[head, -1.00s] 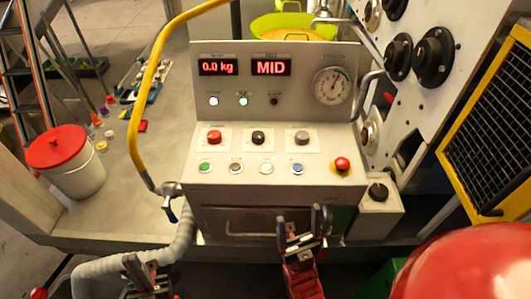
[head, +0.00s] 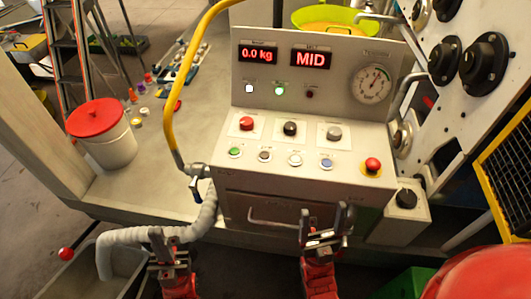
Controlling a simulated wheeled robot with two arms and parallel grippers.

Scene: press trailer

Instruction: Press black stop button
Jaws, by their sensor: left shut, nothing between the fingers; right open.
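The black button (head: 290,128) sits in the middle of the upper row on the sloped grey control panel (head: 210,150), between a red button (head: 246,123) and a grey button (head: 334,133). My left gripper (head: 170,240) is shut and empty, low in the view, in front of the panel and to its left, by the grey hose. My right gripper (head: 323,220) is open and empty in front of the panel's lower face, below the buttons. Both grippers are apart from the black button, and nothing hides it.
A lower row holds green (head: 235,152), dark, white and blue buttons. A red mushroom button (head: 372,165) is at the right. A yellow curved rail (head: 180,90) and a grey hose (head: 125,240) border the panel's left. A red tank (head: 480,275) fills the lower right.

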